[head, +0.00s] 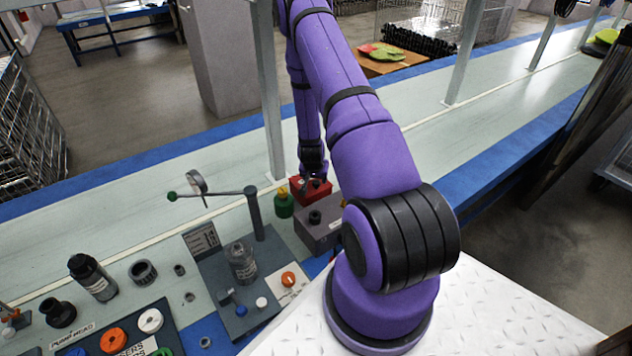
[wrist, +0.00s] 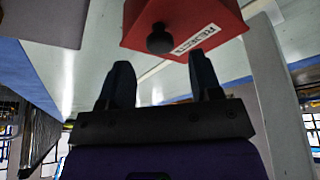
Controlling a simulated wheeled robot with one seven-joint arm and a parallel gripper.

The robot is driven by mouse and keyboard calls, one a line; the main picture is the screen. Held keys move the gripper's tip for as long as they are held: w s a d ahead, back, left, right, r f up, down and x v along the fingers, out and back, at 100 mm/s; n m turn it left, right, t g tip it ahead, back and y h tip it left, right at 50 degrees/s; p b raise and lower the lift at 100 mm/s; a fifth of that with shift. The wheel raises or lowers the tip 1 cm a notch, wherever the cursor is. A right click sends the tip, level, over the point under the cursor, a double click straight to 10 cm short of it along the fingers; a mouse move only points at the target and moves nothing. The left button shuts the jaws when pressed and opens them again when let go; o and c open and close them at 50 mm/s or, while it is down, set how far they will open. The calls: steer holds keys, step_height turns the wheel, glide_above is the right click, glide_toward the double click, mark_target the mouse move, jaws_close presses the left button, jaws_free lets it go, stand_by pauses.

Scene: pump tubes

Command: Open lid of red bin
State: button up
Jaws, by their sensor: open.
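The red bin (head: 312,194) stands on the pale bench at the centre of the head view, partly covered by my gripper (head: 313,174). In the wrist view the red bin (wrist: 210,22) fills the top, with a white label reading "REJECTS" (wrist: 196,39) and a round black knob (wrist: 160,40). My gripper (wrist: 162,76) is open and empty. Its two dark fingers point toward the bin, and the knob lies just past the tips, roughly between them. I see no contact with the knob. The seam of the lid cannot be made out.
A grey box with a black knob (head: 316,229) stands right in front of the red bin. A green bottle (head: 284,204) is close on its left. A post (head: 270,95) rises behind. A pump stand with a lever (head: 255,212) is to the left. The bench behind is clear.

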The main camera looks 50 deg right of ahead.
mark_target(316, 182)
steer(key=shift+x, duration=1.85)
jaws_close()
